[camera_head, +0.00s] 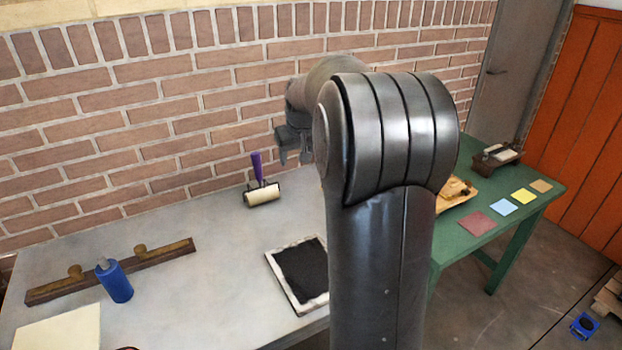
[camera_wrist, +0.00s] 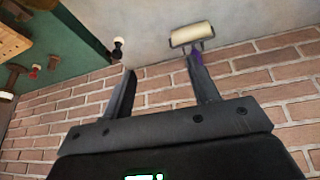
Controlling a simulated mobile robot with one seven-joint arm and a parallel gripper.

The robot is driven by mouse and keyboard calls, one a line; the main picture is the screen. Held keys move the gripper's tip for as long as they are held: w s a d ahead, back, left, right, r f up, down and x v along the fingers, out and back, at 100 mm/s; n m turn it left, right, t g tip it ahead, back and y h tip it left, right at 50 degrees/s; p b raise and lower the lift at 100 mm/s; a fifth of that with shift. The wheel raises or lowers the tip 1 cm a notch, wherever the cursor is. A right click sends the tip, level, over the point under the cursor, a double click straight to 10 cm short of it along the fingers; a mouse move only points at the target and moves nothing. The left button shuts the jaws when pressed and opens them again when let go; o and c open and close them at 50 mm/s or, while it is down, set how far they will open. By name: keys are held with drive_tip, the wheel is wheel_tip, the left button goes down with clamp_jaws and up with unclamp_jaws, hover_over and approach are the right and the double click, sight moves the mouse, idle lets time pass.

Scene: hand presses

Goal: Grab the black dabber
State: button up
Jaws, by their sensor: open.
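My gripper (camera_head: 293,150) hangs above the back of the grey table near the brick wall, partly behind my arm. In the wrist view my gripper (camera_wrist: 163,75) shows two spread fingers with nothing between them. A small black and white piece (camera_wrist: 118,48), perhaps the black dabber, stands on the grey table just beyond the tip of the left finger, apart from it as far as I can tell. I cannot make out a black dabber in the head view; my arm hides part of the table.
A purple-handled roller (camera_head: 262,194) lies by the wall; it also shows beyond the right finger in the wrist view (camera_wrist: 192,35). A framed black pad (camera_head: 272,258), a blue bottle (camera_head: 115,280) and a wooden bar (camera_head: 160,259) are on the grey table. A green table (camera_head: 480,190) stands right.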

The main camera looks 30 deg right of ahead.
drive_tip(key=shift+m, duration=0.4)
drive_tip(key=w+d+f, duration=0.4)
drive_tip(key=d+f, duration=0.1)
drive_tip(key=f, duration=0.1)
drive_tip(key=w+d+f, duration=0.3)
drive_tip(key=d+f, duration=0.3)
drive_tip(key=w+d+f, duration=0.4)
drive_tip(key=d+f, duration=0.1)
drive_tip(key=f, duration=0.1)
drive_tip(key=shift+w+d+f, duration=0.15)
drive_tip(key=shift+w+f, duration=0.15)
drive_tip(key=shift+f, duration=0.05)
drive_tip(key=shift+x, duration=2.55)
drive_tip(key=shift+w+d, duration=0.1)
drive_tip(key=shift+d, duration=0.1)
drive_tip(key=shift+c, duration=0.3)
drive_tip(key=c, duration=1)
drive_tip(key=shift+r, duration=0.1)
